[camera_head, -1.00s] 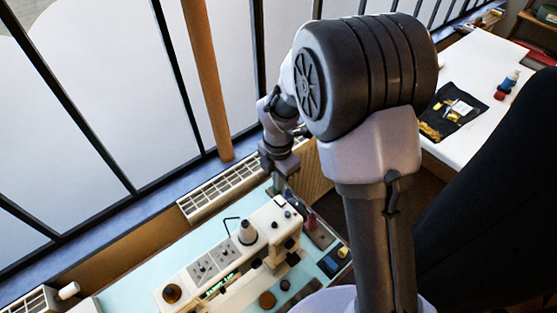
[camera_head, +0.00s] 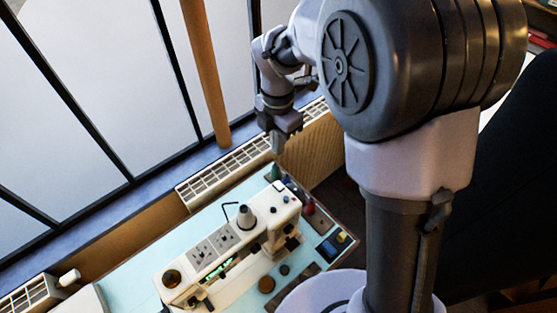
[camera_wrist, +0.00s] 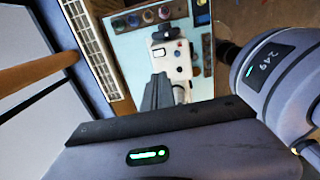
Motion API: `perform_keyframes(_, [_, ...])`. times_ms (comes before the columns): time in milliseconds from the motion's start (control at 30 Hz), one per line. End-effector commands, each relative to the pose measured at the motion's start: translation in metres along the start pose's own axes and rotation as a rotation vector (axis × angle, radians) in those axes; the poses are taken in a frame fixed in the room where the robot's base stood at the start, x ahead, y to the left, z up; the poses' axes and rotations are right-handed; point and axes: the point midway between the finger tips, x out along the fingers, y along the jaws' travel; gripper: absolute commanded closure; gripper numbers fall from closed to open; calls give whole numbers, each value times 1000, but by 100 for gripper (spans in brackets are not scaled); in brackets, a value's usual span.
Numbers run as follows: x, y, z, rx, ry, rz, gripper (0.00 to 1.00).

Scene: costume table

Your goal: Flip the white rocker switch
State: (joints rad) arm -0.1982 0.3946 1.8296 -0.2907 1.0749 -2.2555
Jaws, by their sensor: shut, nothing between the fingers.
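A white sewing machine (camera_head: 262,215) stands on the pale blue table.
A row of colored spools (camera_wrist: 150,16) lines the table end. A white radiator (camera_head: 222,172) and barred window run along the table's back side. A dark tray (camera_head: 332,246) lies at the table's right edge. The table left of the machine is mostly clear.

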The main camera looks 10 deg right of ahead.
Motion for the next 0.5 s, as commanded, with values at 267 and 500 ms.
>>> perform_keyframes(267, [36, -11, 3, 2, -1, 3, 100])
perform_keyframes(500, [29, -12, 3, 1, 0, 1, 100])
